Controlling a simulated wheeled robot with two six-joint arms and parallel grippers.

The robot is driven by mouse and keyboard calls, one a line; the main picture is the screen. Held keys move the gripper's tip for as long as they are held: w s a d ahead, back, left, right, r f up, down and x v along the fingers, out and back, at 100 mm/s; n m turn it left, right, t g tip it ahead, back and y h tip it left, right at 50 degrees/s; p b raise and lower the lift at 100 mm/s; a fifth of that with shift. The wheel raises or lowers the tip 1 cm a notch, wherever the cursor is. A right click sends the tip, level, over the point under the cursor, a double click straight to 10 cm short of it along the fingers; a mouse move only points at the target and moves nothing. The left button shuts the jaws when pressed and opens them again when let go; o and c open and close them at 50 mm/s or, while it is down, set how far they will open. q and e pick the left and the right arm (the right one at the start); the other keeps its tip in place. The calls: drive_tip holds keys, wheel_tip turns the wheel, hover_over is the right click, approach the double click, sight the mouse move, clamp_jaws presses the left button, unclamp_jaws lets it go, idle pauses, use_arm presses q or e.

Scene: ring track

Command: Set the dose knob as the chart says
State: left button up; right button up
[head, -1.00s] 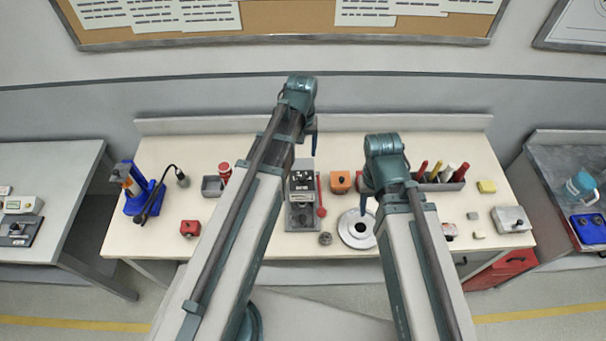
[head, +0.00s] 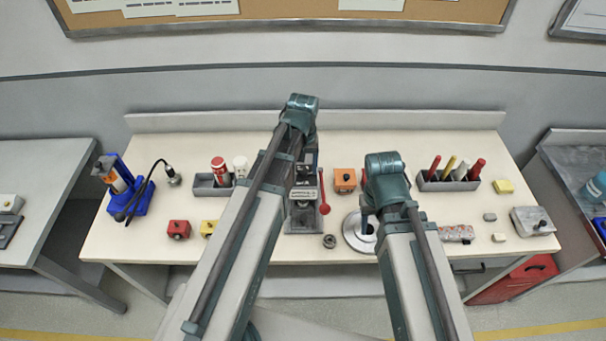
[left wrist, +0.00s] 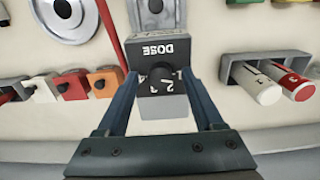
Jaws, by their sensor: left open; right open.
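The dark dose unit (left wrist: 163,50), with white DOSE lettering, appears upside down in the left wrist view. Its round black knob (left wrist: 161,76) has white numerals around it; I cannot read the setting surely. My left gripper (left wrist: 160,82) is open, its fingers on either side of the knob end of the unit; I see no clear contact. In the head view my left arm partly hides the unit. My right gripper (head: 368,212) hangs over the round metal disc (head: 352,238), its fingertips mostly hidden. Papers on the corkboard (head: 290,22) are cut off and unreadable.
A red lever (head: 323,194) stands close right of the unit, and an orange box (head: 345,180) beyond it. A cylinder holder (head: 207,187) is left. A pen tray (head: 448,183) and a blue stand (head: 130,190) stand farther out.

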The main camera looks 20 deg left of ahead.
use_arm(q)
drive_tip(key=shift+f, duration=0.15)
clamp_jaws()
drive_tip(key=shift+m, duration=0.3)
drive_tip(key=m, duration=0.4)
drive_tip(key=shift+m, duration=0.3)
drive_tip(key=shift+a+m, duration=0.1)
drive_tip(key=shift+m, duration=2.1)
